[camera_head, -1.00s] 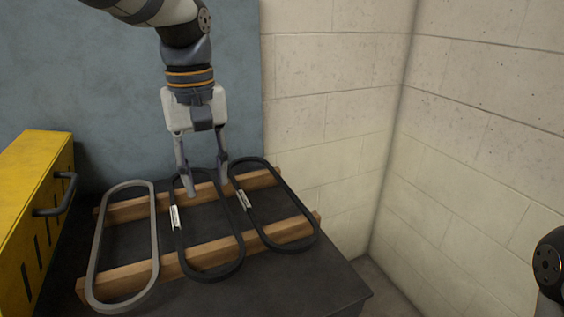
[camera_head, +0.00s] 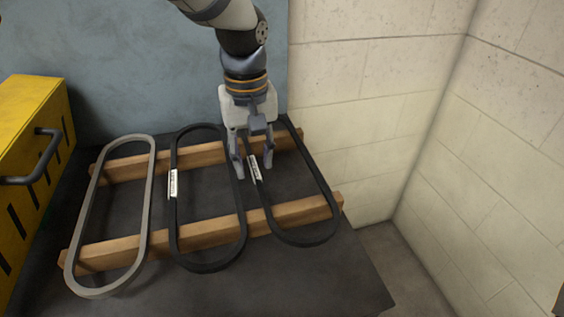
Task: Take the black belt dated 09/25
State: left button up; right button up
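Two black belts with white tags lie across wooden bars. The middle black belt (camera_head: 207,267) has its tag (camera_head: 172,184) on its left side. The right black belt (camera_head: 305,242) has its tag (camera_head: 254,169) on its left side, between my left gripper's fingers. The dates on the tags are too small to read. My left gripper (camera_head: 254,172) points down at the right belt's left strand, with its fingers apart on either side of it. I cannot tell how far above the strand the fingertips are. My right gripper is out of view.
A grey belt (camera_head: 148,211) lies left of the black ones. Two wooden bars (camera_head: 270,219) support the belts on a dark table (camera_head: 300,284). A yellow cabinet (camera_head: 30,120) with a black handle stands at the left. Walls close off the back and right.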

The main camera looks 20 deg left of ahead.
pick_arm(q)
jog(key=shift+f, duration=0.35)
jog(key=shift+r, duration=0.1)
grip_shut()
jog(key=shift+r, duration=0.1)
